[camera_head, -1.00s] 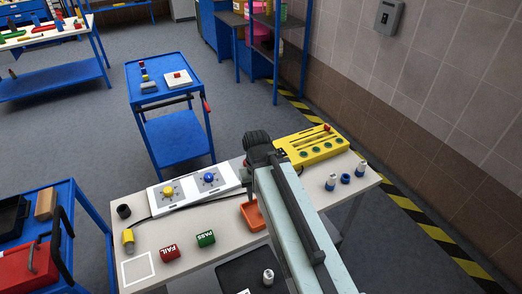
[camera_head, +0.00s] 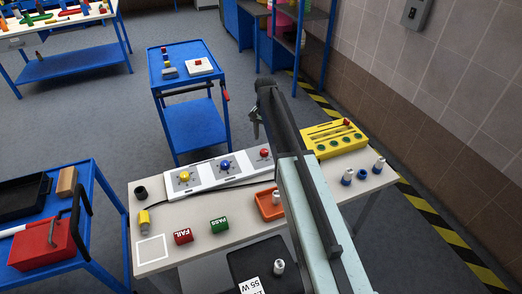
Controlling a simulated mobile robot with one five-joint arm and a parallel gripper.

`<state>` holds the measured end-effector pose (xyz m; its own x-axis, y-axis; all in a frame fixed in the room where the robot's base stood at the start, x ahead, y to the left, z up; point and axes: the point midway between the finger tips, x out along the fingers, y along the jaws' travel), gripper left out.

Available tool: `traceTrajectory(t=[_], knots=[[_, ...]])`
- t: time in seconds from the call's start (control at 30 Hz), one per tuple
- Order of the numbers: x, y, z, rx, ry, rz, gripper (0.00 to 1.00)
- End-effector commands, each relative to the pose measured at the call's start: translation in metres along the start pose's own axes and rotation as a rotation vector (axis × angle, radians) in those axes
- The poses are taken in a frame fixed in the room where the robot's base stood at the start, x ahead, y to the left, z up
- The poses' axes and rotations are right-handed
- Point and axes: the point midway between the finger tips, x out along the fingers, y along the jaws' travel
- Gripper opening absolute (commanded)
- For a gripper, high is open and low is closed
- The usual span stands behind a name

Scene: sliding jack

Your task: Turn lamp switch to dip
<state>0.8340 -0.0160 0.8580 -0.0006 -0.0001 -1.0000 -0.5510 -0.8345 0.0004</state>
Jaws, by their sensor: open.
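A long white panel (camera_head: 205,174) lies at the back of the light bench. It carries a yellow knob (camera_head: 185,176), a blue knob (camera_head: 226,164) and a red knob (camera_head: 264,153), each on its own plate. The plate markings are too small to read, so I cannot tell which knob is the lamp switch or where it points. My gripper (camera_head: 256,130) is open and empty. In the picture it shows just above the red knob, apart from it, at the end of my raised arm. My arm covers part of the bench right of the panel.
A yellow box (camera_head: 333,140) with slots stands at the bench's back right. Several blue-and-white pieces (camera_head: 347,177) stand in front of it. An orange tray (camera_head: 267,212), a green PASS block (camera_head: 219,225) and a red FAIL block (camera_head: 183,236) lie nearer. A black cable crosses behind them.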

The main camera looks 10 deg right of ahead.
Motion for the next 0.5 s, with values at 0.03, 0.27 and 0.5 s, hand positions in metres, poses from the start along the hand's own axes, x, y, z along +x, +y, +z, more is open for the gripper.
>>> traceTrajectory(t=[0.03,0.27,0.5], knots=[[0.000,-0.003,-0.004,0.009,0.000,0.000,0.55],[0.008,-0.003,-0.003,0.011,0.000,0.000,0.55],[0.044,-0.003,-0.002,0.009,0.000,0.000,0.55]])
